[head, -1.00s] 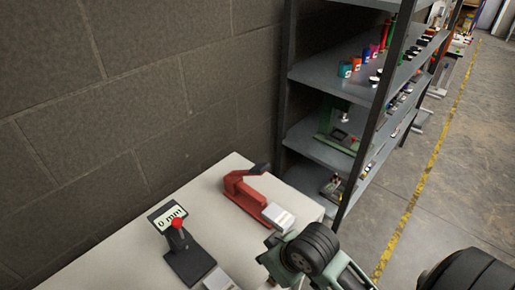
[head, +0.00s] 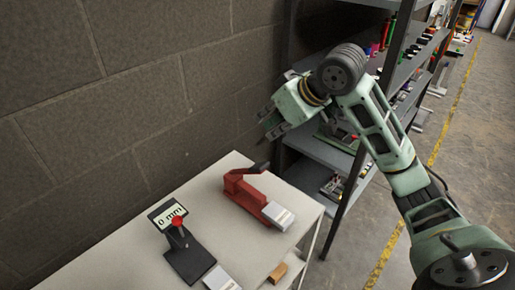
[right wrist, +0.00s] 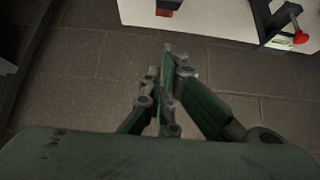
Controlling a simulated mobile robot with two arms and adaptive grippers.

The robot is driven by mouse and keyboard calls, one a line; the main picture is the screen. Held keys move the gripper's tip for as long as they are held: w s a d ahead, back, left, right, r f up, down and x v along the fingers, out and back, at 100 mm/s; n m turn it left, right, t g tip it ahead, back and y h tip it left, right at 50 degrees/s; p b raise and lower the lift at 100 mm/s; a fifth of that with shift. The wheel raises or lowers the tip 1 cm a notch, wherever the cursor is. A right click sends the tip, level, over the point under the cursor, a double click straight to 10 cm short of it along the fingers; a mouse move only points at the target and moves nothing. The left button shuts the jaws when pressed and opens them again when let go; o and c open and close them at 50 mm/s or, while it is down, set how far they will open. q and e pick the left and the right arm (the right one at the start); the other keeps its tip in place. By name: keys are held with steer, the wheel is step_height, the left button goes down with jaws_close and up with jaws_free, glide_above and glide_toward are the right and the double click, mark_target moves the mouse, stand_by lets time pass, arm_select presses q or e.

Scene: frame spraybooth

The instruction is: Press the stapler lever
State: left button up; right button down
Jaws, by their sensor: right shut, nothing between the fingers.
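The red stapler (head: 240,187) stands on the white table, with its black lever (head: 259,168) at the back end and a white stack at its front end. A red part of it shows at the top of the right wrist view (right wrist: 165,12). My right gripper (head: 268,124) is shut and empty, raised above and behind the stapler, in front of the wall and apart from the lever. Its closed fingers also show in the right wrist view (right wrist: 168,60). My left gripper is not in view.
A black gauge (head: 188,258) with a red knob and a "0 mm" display stands left of the stapler on the white table (head: 115,262). A brown block (head: 277,273) lies near the table's front edge. A loaded shelf rack (head: 317,150) stands right, close to my arm. The block wall is behind.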

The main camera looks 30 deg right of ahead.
steer(key=shift+r, duration=0.3)
steer(key=shift+w, duration=0.1)
steer(key=p, duration=0.5)
glide_above(257, 163)
steer(key=f, duration=1)
steer(key=shift+a, duration=0.25)
steer(key=shift+s+d+f, duration=0.15)
steer(key=shift+s+f, duration=0.2)
steer(key=shift+f, duration=0.15)
steer(key=shift+w, duration=0.1)
